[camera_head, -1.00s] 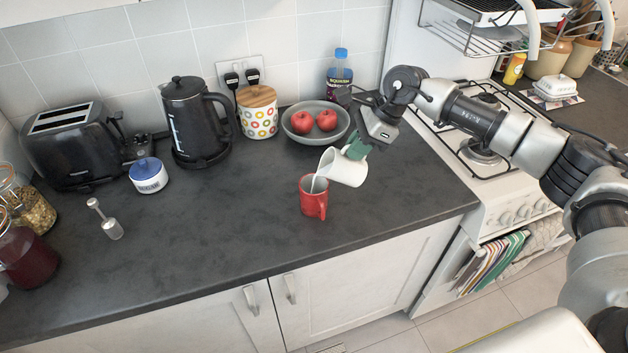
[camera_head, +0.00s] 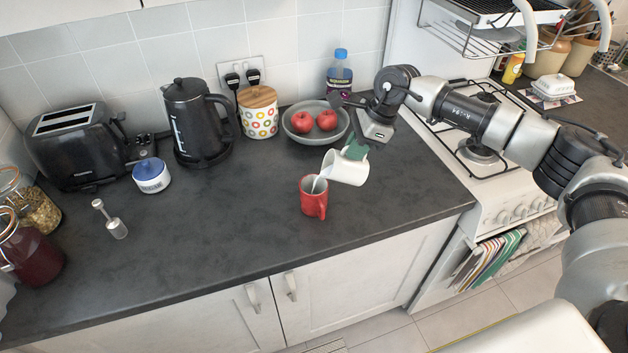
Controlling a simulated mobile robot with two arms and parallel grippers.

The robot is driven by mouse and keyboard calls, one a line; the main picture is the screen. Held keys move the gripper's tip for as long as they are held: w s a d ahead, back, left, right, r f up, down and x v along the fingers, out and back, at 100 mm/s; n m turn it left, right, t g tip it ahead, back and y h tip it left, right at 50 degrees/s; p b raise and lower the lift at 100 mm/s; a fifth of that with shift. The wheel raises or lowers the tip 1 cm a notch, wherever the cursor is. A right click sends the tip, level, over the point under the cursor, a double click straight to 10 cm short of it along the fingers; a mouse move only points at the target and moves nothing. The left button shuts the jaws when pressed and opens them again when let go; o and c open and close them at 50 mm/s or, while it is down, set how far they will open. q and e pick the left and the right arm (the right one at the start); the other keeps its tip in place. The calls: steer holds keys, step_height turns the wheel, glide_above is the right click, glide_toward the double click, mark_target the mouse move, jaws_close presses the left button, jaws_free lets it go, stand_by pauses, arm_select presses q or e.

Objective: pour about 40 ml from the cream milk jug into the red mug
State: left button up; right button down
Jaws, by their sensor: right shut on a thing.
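The cream milk jug (camera_head: 347,169) is tilted steeply, its mouth down to the left, above and just right of the red mug (camera_head: 315,204). A thin pale stream (camera_head: 318,183) runs from the jug's lip into the mug. The mug stands upright on the dark counter, its handle toward the front. My right gripper (camera_head: 356,151) is shut on the jug from above and behind; the jug hides part of the fingertips. The milk level inside the mug cannot be made out. My left gripper is not in view.
A grey bowl with red apples (camera_head: 314,137) stands close behind the jug, with a squash bottle (camera_head: 339,76) behind it. The kettle (camera_head: 196,120), patterned canister (camera_head: 258,117) and sugar pot (camera_head: 151,176) stand left. The counter (camera_head: 225,215) left of the mug is clear.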

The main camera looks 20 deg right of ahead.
steer(key=shift+a+r+p, duration=0.2)
steer(key=shift+r+p, duration=0.05)
steer(key=shift+p, duration=0.2)
stand_by(0.3)
steer(key=f+b, duration=0.1)
steer(key=d+f+b, duration=0.1)
steer(key=b, duration=0.1)
steer(key=shift+y+b, duration=0.3)
steer(key=y+b, duration=0.1)
steer(key=b, duration=0.2)
steer(key=d+t+y+b, duration=0.1)
steer(key=y+b, duration=0.1)
steer(key=d+y+b, duration=0.1)
steer(key=b, duration=0.2)
steer(key=shift+s+d+f+b, duration=0.2)
steer(key=shift+s+d+b, duration=0.1)
steer(key=shift+s, duration=0.1)
steer(key=shift+w+a+r+y, duration=0.1)
steer(key=shift+r+y, duration=0.3)
steer(key=shift+r, duration=0.1)
steer(key=shift+f+b, duration=0.3)
steer(key=shift+b, duration=0.1)
steer(key=shift+s+d+f+t+y+b, duration=0.25)
steer(key=shift+d+t+y+b, duration=0.25)
steer(key=shift+b, duration=0.6)
